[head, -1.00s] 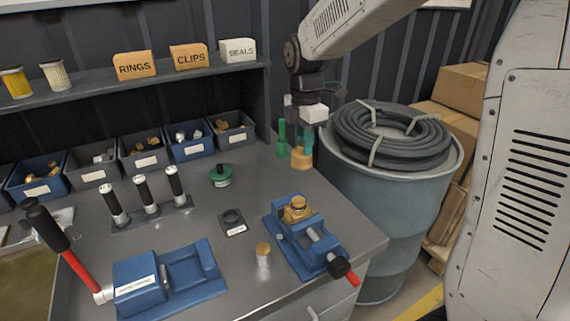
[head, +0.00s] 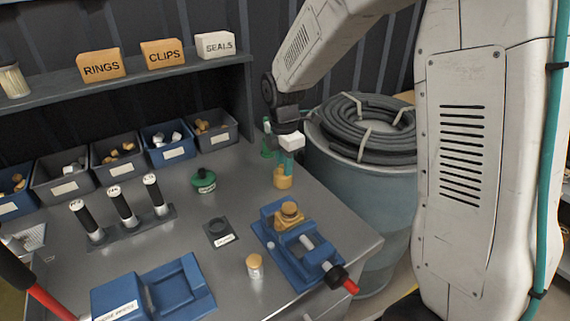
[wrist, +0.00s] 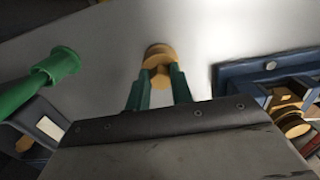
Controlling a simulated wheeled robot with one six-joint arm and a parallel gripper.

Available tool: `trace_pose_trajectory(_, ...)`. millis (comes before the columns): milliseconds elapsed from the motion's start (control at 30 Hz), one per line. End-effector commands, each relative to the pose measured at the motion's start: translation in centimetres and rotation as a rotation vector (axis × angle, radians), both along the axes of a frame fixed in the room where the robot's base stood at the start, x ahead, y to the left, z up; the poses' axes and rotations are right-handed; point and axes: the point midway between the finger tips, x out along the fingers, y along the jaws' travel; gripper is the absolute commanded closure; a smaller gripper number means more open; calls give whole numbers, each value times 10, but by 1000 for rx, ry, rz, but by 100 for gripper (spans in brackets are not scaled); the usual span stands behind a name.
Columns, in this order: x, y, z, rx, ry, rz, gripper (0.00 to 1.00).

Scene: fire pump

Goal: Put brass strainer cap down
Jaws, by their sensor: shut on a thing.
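The brass strainer cap (head: 283,181) is a stubby brass-coloured piece at the right back part of the metal bench (head: 205,243). My gripper (head: 287,168), with green fingers, points down and is shut on the cap. In the wrist view the cap (wrist: 157,53) shows between the fingertips (wrist: 158,74), with grey bench top beyond it. The cap is at or very near the bench surface; I cannot tell whether it touches.
A blue vise (head: 305,250) holding a brass fitting (head: 289,212) stands in front of my gripper. A green upright piece (wrist: 58,66) is close beside it. A green-topped piece (head: 203,181) stands left. A drum with coiled hose (head: 350,190) is right. Bench between is clear.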

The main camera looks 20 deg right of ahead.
Motion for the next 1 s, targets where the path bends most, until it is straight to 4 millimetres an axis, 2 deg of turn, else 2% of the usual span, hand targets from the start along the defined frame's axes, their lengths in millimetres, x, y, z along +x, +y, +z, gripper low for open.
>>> trace_pose_trajectory(367,0,-1,-7,0,0,-1,100)
trace_pose_trajectory(400,0,-1,-7,0,-1,-1,69)
trace_pose_trajectory(467,0,-1,-6,0,-1,-1,56)
trace_pose_trajectory(767,0,-1,-5,0,-1,-1,56)
trace_pose_trajectory(867,1,-1,3,1,-3,-1,56)
trace_pose_trajectory(1000,1,0,28,0,-5,-1,56)
